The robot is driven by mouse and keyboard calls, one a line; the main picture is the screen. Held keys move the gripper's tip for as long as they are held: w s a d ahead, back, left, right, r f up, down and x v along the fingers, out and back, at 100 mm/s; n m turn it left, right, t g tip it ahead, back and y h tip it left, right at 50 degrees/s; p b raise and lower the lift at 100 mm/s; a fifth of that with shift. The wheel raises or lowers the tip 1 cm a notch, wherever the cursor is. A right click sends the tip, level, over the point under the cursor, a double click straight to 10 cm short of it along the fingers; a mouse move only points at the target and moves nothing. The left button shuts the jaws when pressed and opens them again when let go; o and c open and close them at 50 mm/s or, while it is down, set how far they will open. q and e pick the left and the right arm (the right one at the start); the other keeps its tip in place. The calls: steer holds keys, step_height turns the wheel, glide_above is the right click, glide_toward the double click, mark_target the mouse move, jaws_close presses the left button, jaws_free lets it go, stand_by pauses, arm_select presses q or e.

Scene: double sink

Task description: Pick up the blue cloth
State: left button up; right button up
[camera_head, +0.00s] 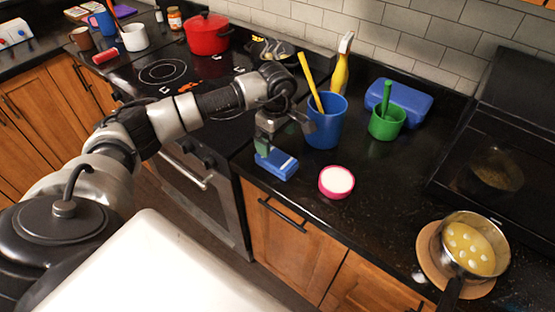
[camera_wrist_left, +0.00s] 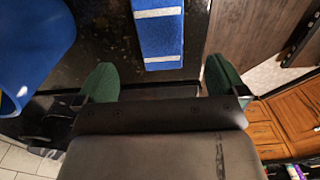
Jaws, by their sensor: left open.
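The blue cloth (camera_head: 280,165) is a folded blue block with white stripes, lying at the front edge of the black counter. It also shows at the top centre of the left wrist view (camera_wrist_left: 160,38). My left gripper (camera_head: 266,145) is just above the cloth in the head view and hides part of its far side. In the left wrist view its two green fingertips (camera_wrist_left: 161,78) are spread wide and empty. The cloth lies ahead of the gap between them, and I see no contact. My right gripper is not in view.
A blue cup (camera_head: 325,125) with a yellow utensil stands close behind the gripper. A pink-rimmed bowl (camera_head: 336,182) is right of the cloth. A green cup (camera_head: 387,123), a blue container (camera_head: 412,102) and a pot (camera_head: 470,246) are farther right. The stove (camera_head: 165,72) is left.

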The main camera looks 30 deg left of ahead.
mark_target(275, 156)
arm_select(q)
step_height(275, 156, down, 3)
steer(key=shift+r+p, duration=0.1)
steer(key=shift+p, duration=0.2)
steer(key=shift+a+f, duration=0.1)
steer(key=shift+f, duration=0.25)
steer(key=f+p, duration=0.2)
steer(key=f, duration=0.1)
steer(key=shift+a+f, duration=0.2)
steer(key=shift+f, duration=0.65)
steer(key=c, duration=1)
steer(key=shift+r, duration=0.15)
step_height(275, 156, up, 4)
steer(key=shift+w+d+f+b, duration=0.1)
steer(key=shift+d+b, duration=0.05)
steer(key=shift+b, duration=0.85)
steer(key=d+r+b, duration=0.1)
steer(key=d+r, duration=0.1)
steer(key=d, duration=0.1)
steer(key=w+d+r+b, duration=0.1)
steer(key=d+r, duration=0.1)
steer(key=d, duration=0.2)
steer(key=d+r+b, duration=0.1)
steer(key=d+r, duration=0.2)
steer(key=d, duration=0.1)
steer(key=shift+w+d+b, duration=0.15)
steer(key=shift+w+b, duration=0.1)
steer(key=shift+b, duration=0.05)
